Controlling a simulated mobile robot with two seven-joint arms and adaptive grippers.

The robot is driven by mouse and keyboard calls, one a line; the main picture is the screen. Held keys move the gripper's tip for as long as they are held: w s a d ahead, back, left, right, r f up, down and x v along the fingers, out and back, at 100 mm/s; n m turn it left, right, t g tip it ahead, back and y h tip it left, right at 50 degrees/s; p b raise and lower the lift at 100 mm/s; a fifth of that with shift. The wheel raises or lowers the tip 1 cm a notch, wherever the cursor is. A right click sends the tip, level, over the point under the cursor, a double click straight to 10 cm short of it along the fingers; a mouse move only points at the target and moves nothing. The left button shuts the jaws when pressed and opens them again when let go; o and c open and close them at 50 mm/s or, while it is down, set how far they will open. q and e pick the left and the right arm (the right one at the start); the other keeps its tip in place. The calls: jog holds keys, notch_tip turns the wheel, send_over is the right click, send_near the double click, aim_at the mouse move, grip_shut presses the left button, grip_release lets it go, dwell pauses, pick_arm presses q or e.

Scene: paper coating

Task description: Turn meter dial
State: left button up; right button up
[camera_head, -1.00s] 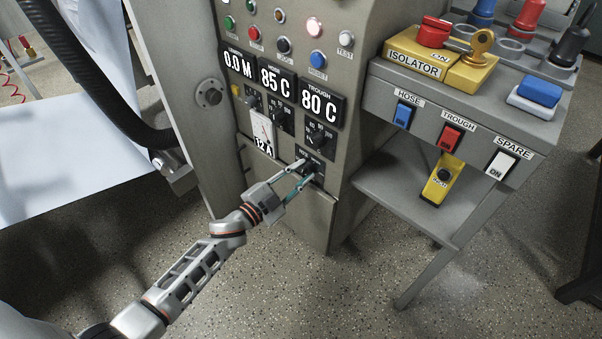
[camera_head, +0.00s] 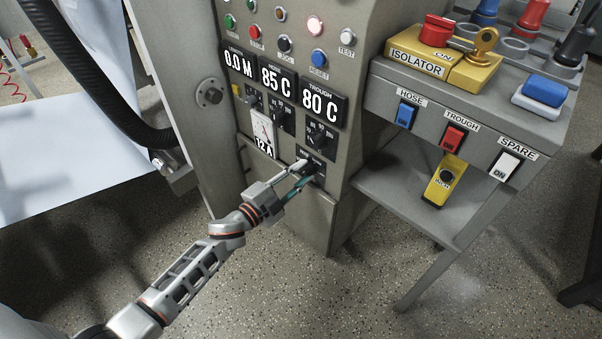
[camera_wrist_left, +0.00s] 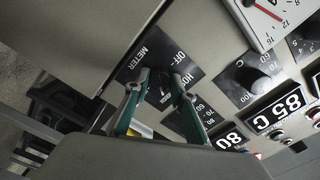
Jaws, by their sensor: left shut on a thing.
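The meter dial is a black knob on a black selector plate (camera_head: 317,164), low on the grey panel below the 80 C display. In the left wrist view the plate (camera_wrist_left: 153,52) carries the words METER, OFF and a partly covered HO… label. My left gripper (camera_head: 306,172) is at this dial. In the left wrist view its two green-sided fingers (camera_wrist_left: 161,80) stand on either side of the knob, shut on it. The fingers and the angle hide much of the knob, so its pointer setting is hard to read. My right gripper is in neither view.
Other knobs (camera_head: 320,138) sit just above, under the 85 C and 80 C displays, with an analogue gauge (camera_head: 262,130) to the left. A side console with a blue HOSE switch (camera_head: 405,115) and a grey shelf (camera_head: 400,190) stand to the right. Floor below is clear.

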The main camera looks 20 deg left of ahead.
pick_arm(q)
jog(key=o, duration=1.1)
jog(key=v, duration=1.2)
